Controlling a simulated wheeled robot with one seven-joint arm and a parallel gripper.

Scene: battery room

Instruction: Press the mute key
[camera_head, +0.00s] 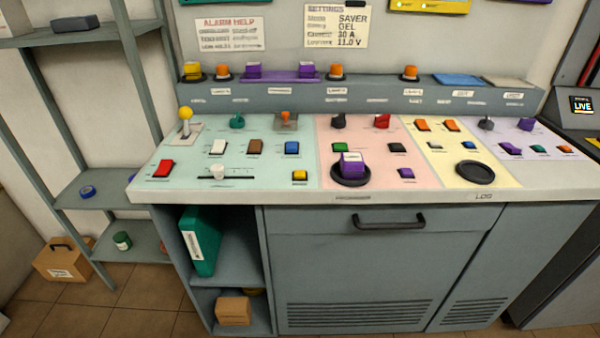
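A control console (240,193) with coloured panels stands in front of me. I cannot tell which key is the mute key, as the key labels are too small to read. The left, pale green panel has a red key (163,168), a white key (218,146), a brown key (255,146), a blue key (292,147) and a yellow key (300,176). The pink panel has a green key (340,147), a black key (397,147) and a purple key (406,173). More keys sit on the yellow and lilac panels at right. My gripper is not in view.
A yellow-topped lever (186,119), a slider (218,172) and several knobs rise from the panels. A purple block (352,163) stands in a round black dish. A shelf rack (97,150) stands at left.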

